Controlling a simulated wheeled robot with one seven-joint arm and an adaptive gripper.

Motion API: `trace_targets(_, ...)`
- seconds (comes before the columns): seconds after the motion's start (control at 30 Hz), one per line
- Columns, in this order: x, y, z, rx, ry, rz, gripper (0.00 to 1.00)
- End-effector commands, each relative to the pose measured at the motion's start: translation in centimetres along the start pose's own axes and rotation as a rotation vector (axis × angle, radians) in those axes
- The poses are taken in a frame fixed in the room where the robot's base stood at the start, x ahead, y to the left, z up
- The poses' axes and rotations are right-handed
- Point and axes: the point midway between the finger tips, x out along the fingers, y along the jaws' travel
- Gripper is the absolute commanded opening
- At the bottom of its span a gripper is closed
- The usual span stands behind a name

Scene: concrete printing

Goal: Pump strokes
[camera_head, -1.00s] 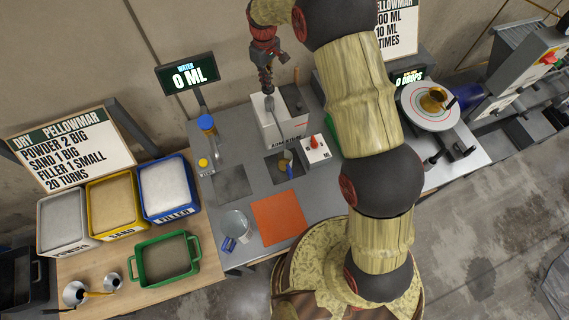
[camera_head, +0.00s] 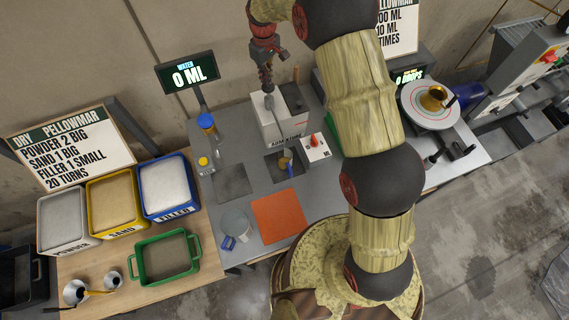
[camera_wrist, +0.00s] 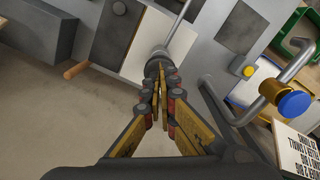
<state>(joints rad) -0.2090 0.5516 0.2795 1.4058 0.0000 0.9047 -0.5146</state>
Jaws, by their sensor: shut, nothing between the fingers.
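The white box lettered "ADMIXTURE" (camera_head: 272,128) stands at the back of the grey bench. A grey pump head with a thin spout (camera_head: 269,103) rises from its top. My gripper (camera_head: 268,86) points down just above the pump head. In the wrist view my gripper (camera_wrist: 160,78) has its fingers together and empty, with the round pump head (camera_wrist: 159,54) right beyond the tips. I cannot tell whether they touch. A small cup (camera_head: 286,159) stands in a dark recess in front of the box. The drops display (camera_head: 409,75) appears to read 0.
A blue-capped tap (camera_head: 206,122) stands left of the box, below the "0 ML" water display (camera_head: 188,74). A clear jug (camera_head: 236,223) and an orange mat (camera_head: 279,216) lie in front. A red-knobbed unit (camera_head: 315,147) is right of the cup. A turntable (camera_head: 414,110) stands further right.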

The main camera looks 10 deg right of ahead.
Motion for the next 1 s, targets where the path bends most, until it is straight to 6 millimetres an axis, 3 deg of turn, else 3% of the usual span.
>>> trace_targets(1.0, 3.9, 0.0, 0.1, 0.0, -0.002, -0.001, 0.0)
